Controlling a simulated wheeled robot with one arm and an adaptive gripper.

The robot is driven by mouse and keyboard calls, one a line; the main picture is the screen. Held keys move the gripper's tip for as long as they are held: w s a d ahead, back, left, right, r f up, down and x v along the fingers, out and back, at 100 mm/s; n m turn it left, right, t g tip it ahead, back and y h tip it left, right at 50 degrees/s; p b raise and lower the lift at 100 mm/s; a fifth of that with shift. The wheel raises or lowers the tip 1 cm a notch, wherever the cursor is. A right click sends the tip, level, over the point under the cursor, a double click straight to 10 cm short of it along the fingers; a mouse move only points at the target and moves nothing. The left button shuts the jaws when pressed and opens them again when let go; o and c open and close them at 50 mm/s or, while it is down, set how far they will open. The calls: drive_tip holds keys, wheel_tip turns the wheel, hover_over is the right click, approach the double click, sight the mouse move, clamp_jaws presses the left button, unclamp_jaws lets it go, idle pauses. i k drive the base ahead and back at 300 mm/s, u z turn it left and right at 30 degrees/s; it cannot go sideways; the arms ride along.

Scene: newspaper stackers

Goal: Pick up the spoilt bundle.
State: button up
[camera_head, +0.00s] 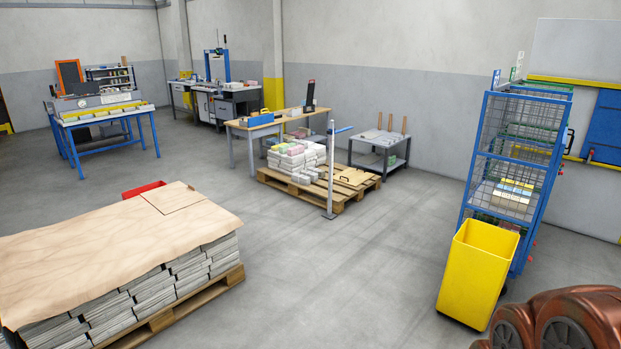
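Several newspaper bundles are in view, and I cannot tell which one is spoilt. Grey bundles (155,297) are stacked on the near left pallet under a brown paper sheet (110,235). White bundles (287,158), some with coloured tops, are piled on the middle pallet (335,199). A few bundles with pale, yellow and blue tops (513,196) sit inside the blue wire cage (487,150) at the right. My gripper is not in view. A copper-coloured part of my arm shows at the bottom right corner.
A yellow bin (468,280) stands in front of the cage. A red container (144,189) shows behind the near stack. A grey post (331,175) stands beside the middle pallet. The central floor (330,275) is clear. Workbenches line the back.

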sight(321, 173)
drive_tip(key=z, duration=0.25)
drive_tip(key=k, duration=0.3)
drive_tip(key=z, duration=0.25)
drive_tip(key=i, duration=1.85)
drive_tip(key=u, duration=1.1)
drive_tip(key=i, duration=2.05)
drive_tip(key=u, duration=0.25)
drive_tip(key=i, duration=3.8)
drive_tip(key=z, duration=0.5)
drive_tip(key=i, duration=1.8)
drive_tip(key=z, duration=0.35)
